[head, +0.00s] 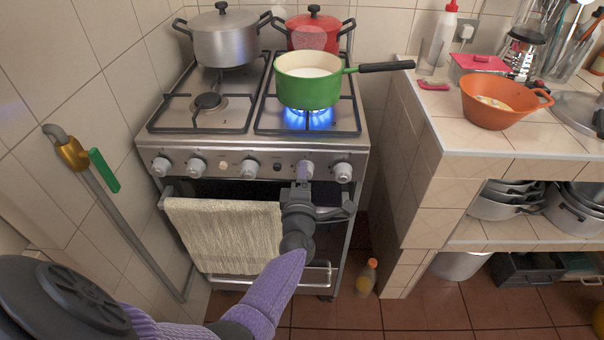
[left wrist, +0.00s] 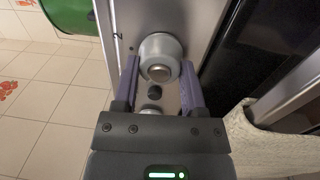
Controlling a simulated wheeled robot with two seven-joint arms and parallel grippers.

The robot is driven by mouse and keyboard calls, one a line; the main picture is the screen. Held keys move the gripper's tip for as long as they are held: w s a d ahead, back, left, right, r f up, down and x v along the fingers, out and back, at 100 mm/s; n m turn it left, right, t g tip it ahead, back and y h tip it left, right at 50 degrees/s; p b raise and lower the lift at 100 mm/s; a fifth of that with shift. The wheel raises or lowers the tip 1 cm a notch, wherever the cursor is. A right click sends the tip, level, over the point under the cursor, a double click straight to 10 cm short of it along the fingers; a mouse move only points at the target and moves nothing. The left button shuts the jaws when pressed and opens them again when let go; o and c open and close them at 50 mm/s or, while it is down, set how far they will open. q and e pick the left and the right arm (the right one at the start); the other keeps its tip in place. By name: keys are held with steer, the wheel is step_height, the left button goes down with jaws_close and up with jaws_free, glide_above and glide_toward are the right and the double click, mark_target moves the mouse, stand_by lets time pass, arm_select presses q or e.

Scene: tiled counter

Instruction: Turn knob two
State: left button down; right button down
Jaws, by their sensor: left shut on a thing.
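My left gripper (head: 304,172) reaches the panel at the second large knob from the right. In the left wrist view this silver knob (left wrist: 160,57) sits between the purple fingertips of the gripper (left wrist: 160,68), which is shut on it. The rightmost knob (head: 342,172) is free beside it. A blue flame (head: 308,118) burns under the green pot (head: 308,92). My right gripper is not in view.
A towel (head: 225,235) hangs on the oven rail just below and left of my gripper. A grey pot (head: 226,38) and a red pot (head: 312,32) stand on the back burners. A tiled counter with an orange colander (head: 498,102) is at right. A bottle (head: 367,277) stands on the floor.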

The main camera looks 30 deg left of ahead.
arm_select(q)
steer(key=shift+r+m+h+p, duration=0.2)
steer(key=shift+m+p, duration=0.65)
steer(key=shift+m, duration=2)
steer(key=shift+f+m+h+p, duration=0.1)
steer(key=shift+m+h+p, duration=0.5)
steer(key=shift+m, duration=2.25)
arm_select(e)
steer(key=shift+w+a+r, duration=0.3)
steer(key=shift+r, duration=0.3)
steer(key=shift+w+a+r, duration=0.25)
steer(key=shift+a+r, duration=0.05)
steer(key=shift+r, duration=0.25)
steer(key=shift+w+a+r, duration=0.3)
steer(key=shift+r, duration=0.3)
arm_select(q)
steer(key=shift+y, duration=0.3)
steer(key=shift+c, duration=0.7)
jaws_free()
steer(key=p+v, duration=0.5)
steer(key=v, duration=0.5)
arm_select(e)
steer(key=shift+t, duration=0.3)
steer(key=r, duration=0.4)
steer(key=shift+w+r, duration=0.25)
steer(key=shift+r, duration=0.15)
